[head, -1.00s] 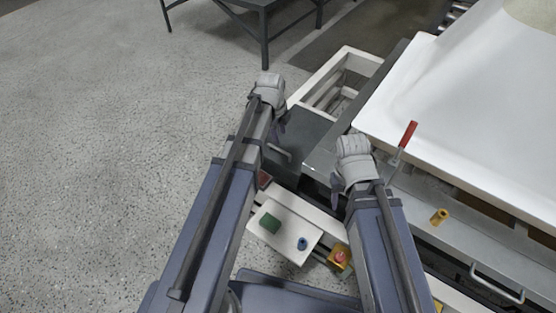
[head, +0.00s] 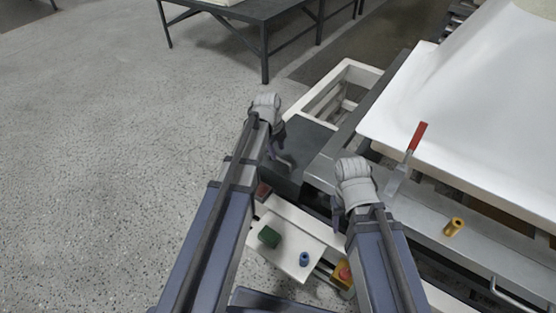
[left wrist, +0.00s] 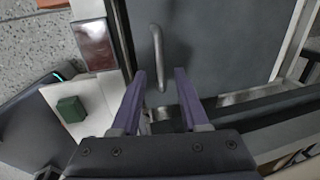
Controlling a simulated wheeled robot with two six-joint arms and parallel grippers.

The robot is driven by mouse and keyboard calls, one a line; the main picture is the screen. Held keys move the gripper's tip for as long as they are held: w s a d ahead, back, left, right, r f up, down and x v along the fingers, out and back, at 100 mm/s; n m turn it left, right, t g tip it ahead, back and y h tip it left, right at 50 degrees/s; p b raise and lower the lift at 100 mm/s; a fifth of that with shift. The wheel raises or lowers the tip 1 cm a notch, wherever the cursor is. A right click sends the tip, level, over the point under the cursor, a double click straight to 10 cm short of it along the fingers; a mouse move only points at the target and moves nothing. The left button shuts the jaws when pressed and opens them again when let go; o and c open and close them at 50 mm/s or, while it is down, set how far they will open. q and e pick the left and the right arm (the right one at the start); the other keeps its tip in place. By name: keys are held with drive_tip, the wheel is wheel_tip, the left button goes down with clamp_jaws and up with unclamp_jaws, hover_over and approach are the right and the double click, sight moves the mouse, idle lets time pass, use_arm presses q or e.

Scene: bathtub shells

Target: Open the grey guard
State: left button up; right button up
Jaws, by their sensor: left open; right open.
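The grey guard (head: 312,139) is a dark grey panel beside the bathtub shell, left of the machine's steel edge. In the left wrist view the guard (left wrist: 222,45) fills the upper middle, with a bar handle (left wrist: 157,55) near its left side. My left gripper (left wrist: 160,72) is open; its two purple fingers stand either side of the handle's lower part in the picture. I cannot tell whether they touch it. In the head view my left gripper (head: 276,150) hides part of the handle. My right gripper (head: 337,212) is open and empty, over the machine's front edge; its fingers are partly hidden.
A white control panel (head: 283,240) with a green block and a blue knob lies below the grippers. The white shell (head: 450,100) fills the right. Open floor lies left.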

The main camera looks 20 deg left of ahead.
sight(279, 158)
use_arm(q)
drive_tip(key=f+b, duration=0.2)
drive_tip(key=f, duration=0.1)
drive_tip(key=shift+w+d+f, duration=0.15)
drive_tip(key=shift+w+f, duration=0.15)
drive_tip(key=shift+w, duration=0.05)
use_arm(e)
wheel_tip(279, 158, down, 4)
drive_tip(key=shift+r, duration=0.2)
use_arm(q)
drive_tip(key=shift+r, duration=0.1)
clamp_jaws()
use_arm(e)
drive_tip(key=shift+r, duration=0.1)
idle(0.6)
